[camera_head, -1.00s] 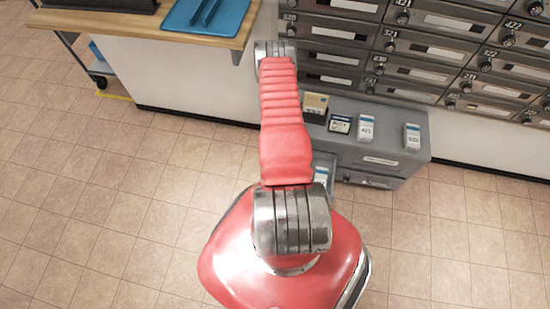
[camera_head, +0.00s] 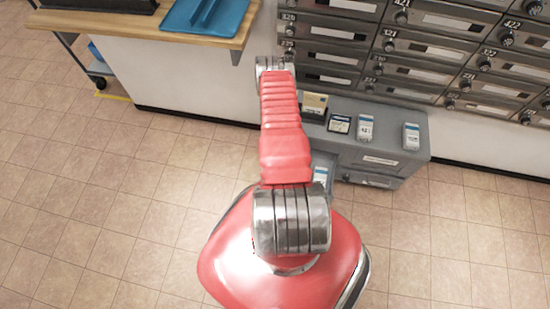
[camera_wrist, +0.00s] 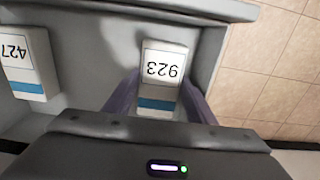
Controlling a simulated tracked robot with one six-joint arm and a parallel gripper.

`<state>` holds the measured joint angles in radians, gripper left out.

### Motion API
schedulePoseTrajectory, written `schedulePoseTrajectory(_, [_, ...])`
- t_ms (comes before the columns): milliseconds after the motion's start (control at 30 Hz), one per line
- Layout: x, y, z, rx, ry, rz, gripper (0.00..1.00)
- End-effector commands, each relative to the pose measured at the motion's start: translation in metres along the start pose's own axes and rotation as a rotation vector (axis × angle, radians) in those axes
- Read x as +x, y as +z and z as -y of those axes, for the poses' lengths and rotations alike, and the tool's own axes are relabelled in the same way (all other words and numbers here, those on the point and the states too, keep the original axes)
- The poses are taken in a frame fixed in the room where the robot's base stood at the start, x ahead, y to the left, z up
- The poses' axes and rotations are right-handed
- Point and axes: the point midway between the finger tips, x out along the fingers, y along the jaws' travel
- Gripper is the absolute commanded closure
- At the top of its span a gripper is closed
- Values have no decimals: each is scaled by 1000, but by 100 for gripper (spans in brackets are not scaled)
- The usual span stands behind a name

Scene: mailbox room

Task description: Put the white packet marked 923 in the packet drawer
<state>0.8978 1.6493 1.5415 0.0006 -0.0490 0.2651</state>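The white packet marked 923 (camera_wrist: 162,68), with a blue band, is in the middle of the wrist view, its number upside down. The fingers of my gripper (camera_wrist: 161,88) lie along both its sides and appear to touch it. It is inside the open grey drawer (camera_wrist: 208,58), near one side wall; I cannot tell whether it rests on the bottom. A white packet marked 427 (camera_wrist: 27,62) lies to its left. In the head view my arm hides my gripper and packet 923; part of the drawer (camera_head: 326,160) shows beside the arm.
On the grey cabinet (camera_head: 385,160) stand a tan box (camera_head: 314,106), a dark card-like item (camera_head: 339,124) and two white packets, one in the middle (camera_head: 366,127) and one at right (camera_head: 411,136). Mailboxes (camera_head: 430,50) rise behind. A wooden-topped counter (camera_head: 130,25) is at left. Tiled floor is clear.

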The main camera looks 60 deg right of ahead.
Motion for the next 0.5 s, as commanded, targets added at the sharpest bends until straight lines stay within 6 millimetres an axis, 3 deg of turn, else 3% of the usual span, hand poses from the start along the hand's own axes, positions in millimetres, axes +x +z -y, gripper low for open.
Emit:
schedulePoseTrajectory(267, [0, 0, 0, 0, 0, 0, 30])
schedulePoseTrajectory(500, [-1, -1, 1, -1, 0, -2, 30])
